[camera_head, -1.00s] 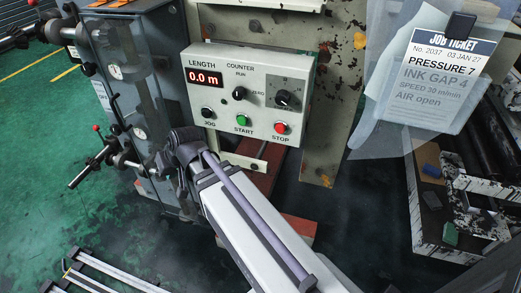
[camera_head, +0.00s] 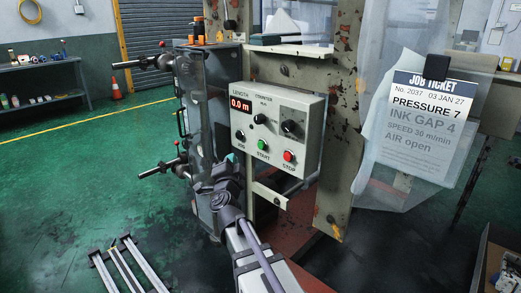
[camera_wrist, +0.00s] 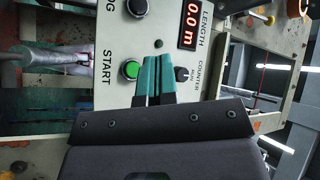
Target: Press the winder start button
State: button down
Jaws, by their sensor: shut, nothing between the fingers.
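The winder control panel (camera_head: 278,130) is a pale box with a red display (camera_head: 241,104) reading 0.0 m. Its green START button (camera_head: 262,144) sits between a black JOG button (camera_head: 240,134) and a red STOP button (camera_head: 289,156). In the wrist view the panel appears turned sideways, and the green START button (camera_wrist: 131,69) is clear. My gripper's teal fingers (camera_wrist: 158,62) are shut together, empty, over the panel's face just to the right of that button. Whether they touch the panel cannot be told.
A job ticket (camera_head: 428,125) in a clear sleeve hangs at right. A machine column (camera_head: 340,110) stands behind the panel. Metal rails (camera_head: 128,264) lie on the green floor, which is open at left.

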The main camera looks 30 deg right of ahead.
aim_at(262, 145)
jog(key=w+d, duration=0.2)
jog(key=d, duration=0.6)
jog(key=shift+w+d, duration=0.15)
jog(key=shift+d, duration=0.05)
jog(key=shift+d, duration=0.1)
dwell(1.9)
jog(key=shift+w+d, duration=0.1)
jog(key=shift+d, duration=0.25)
